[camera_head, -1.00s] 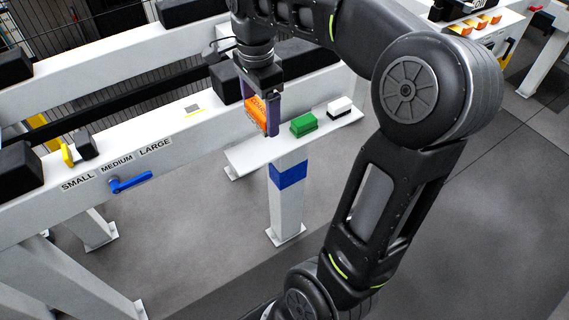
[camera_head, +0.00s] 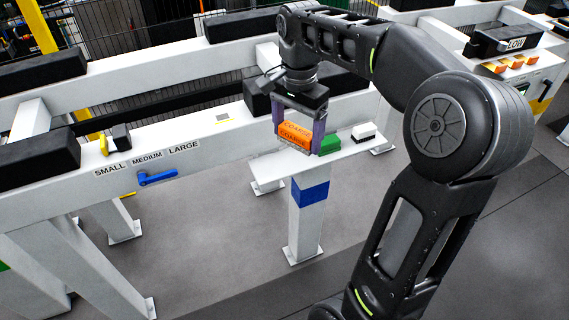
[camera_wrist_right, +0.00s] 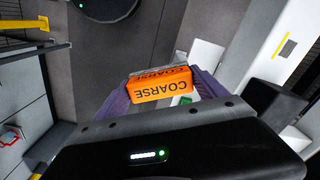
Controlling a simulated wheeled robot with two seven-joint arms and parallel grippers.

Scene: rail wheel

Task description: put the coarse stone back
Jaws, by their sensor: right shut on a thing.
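The coarse stone (camera_head: 295,133) is an orange block with a grey layer beneath, marked COARSE. My right gripper (camera_head: 298,130) is shut on it, with one purple finger at each end. In the head view it shows in front of the left part of the small white shelf (camera_head: 346,151); whether it touches the shelf I cannot tell. In the right wrist view the coarse stone (camera_wrist_right: 161,87) sits between the purple fingers, its lettering upside down. My left gripper is in neither view.
A green block (camera_head: 329,144) and a black-and-white brush-like block (camera_head: 363,132) stand on the shelf, right of the stone. The white rail frame (camera_head: 222,128) runs behind, with black pads. A blue lever (camera_head: 157,178) sits below the SMALL, MEDIUM, LARGE labels.

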